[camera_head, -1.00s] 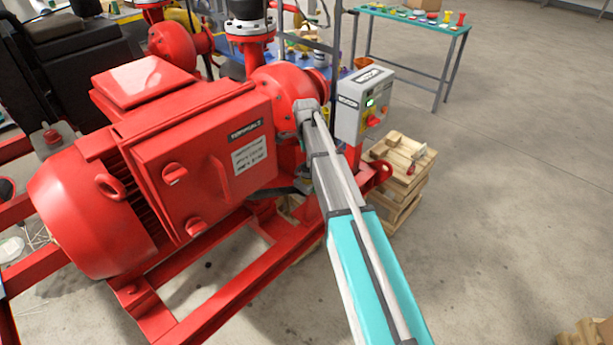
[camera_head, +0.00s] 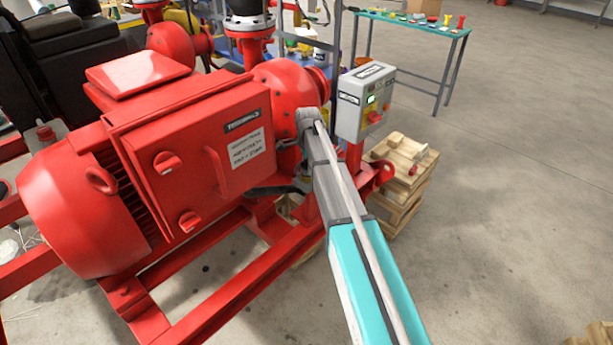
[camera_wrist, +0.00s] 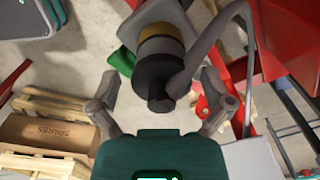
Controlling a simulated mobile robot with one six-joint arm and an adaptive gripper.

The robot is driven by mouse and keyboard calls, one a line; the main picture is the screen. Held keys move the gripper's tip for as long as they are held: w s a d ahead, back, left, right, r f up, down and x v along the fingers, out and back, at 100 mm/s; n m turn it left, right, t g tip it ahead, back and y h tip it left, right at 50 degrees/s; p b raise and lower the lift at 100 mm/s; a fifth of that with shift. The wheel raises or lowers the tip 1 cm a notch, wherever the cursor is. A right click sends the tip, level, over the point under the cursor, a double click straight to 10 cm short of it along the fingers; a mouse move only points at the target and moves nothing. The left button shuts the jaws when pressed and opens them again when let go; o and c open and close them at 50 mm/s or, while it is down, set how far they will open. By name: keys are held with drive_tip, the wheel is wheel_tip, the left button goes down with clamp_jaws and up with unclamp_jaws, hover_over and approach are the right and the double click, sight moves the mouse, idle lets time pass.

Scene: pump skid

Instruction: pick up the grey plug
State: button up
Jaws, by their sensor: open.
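In the wrist view, the grey plug (camera_wrist: 160,72) is a dark round body with a brass-coloured ring and a lighter grey part above it. A thick grey cable bends away from its lower right side toward the top right. My gripper (camera_wrist: 159,84) is open, with one finger to the left of the plug and one to the right. Gaps show on both sides, and neither finger appears to touch it. In the head view I cannot make out the plug or my gripper; my arm reaches toward the pump end of the red motor.
The red motor (camera_head: 190,150) stands on a red frame beside my arm. A grey control box (camera_head: 364,98) is close to the arm's right, with wooden pallets (camera_head: 405,165) below it. The wrist view shows a cardboard box (camera_wrist: 48,132) at left. Open floor lies right.

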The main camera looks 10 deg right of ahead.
idle(0.5)
drive_tip(key=c, duration=1.3)
